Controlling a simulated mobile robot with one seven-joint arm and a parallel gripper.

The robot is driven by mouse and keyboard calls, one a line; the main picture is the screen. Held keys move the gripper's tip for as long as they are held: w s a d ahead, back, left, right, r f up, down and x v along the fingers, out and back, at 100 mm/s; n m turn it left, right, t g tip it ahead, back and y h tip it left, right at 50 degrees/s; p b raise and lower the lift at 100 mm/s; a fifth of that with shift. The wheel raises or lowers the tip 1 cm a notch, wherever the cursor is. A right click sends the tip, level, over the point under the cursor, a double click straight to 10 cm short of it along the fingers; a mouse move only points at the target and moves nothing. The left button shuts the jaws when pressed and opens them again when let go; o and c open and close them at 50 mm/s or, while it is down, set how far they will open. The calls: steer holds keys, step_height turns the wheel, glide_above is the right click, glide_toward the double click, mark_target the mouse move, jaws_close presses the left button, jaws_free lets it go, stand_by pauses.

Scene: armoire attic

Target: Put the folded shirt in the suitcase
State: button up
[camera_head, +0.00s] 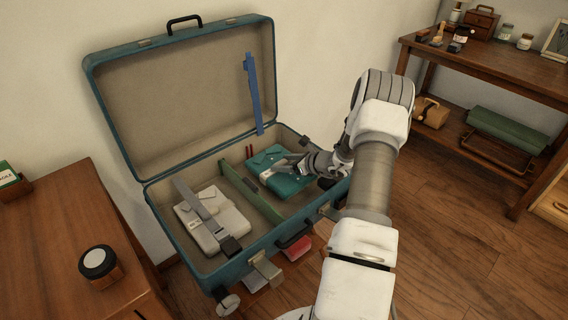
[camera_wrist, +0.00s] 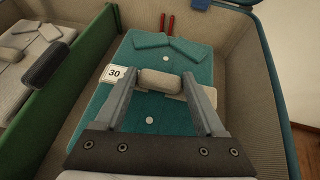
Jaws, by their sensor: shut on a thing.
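The folded teal shirt (camera_head: 266,160) is in the right compartment of the open blue suitcase (camera_head: 178,228). In the wrist view the shirt (camera_wrist: 150,118) shows a collar at its far end, light buttons, a pale band and a tag marked 30. My gripper (camera_head: 288,164) is over the shirt. Its fingers (camera_wrist: 160,82) are closed on the pale rounded grip (camera_wrist: 160,80) on the shirt's band. Whether the shirt's underside rests on the suitcase floor is hidden.
A green divider (camera_head: 250,192) splits the suitcase. A white folded garment (camera_head: 205,220) lies under a grey strap in the left compartment. A blue strap (camera_head: 253,90) hangs from the lid. A wooden table (camera_head: 60,240) stands left, shelves (camera_head: 500,70) right.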

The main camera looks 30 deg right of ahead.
steer(key=shift+f+b, duration=0.35)
steer(key=shift+f, duration=0.15)
steer(key=o, duration=1.6)
steer(key=shift+c, duration=0.2)
steer(key=shift+r, duration=0.15)
steer(key=shift+r+p, duration=0.3)
steer(key=shift+p, duration=0.1)
steer(key=p+v, duration=0.3)
steer(key=v, duration=0.8)
steer(key=shift+w+r, duration=0.15)
steer(key=shift+s+d+r+p, duration=0.25)
steer(key=shift+s+p, duration=0.1)
steer(key=shift+s, duration=0.25)
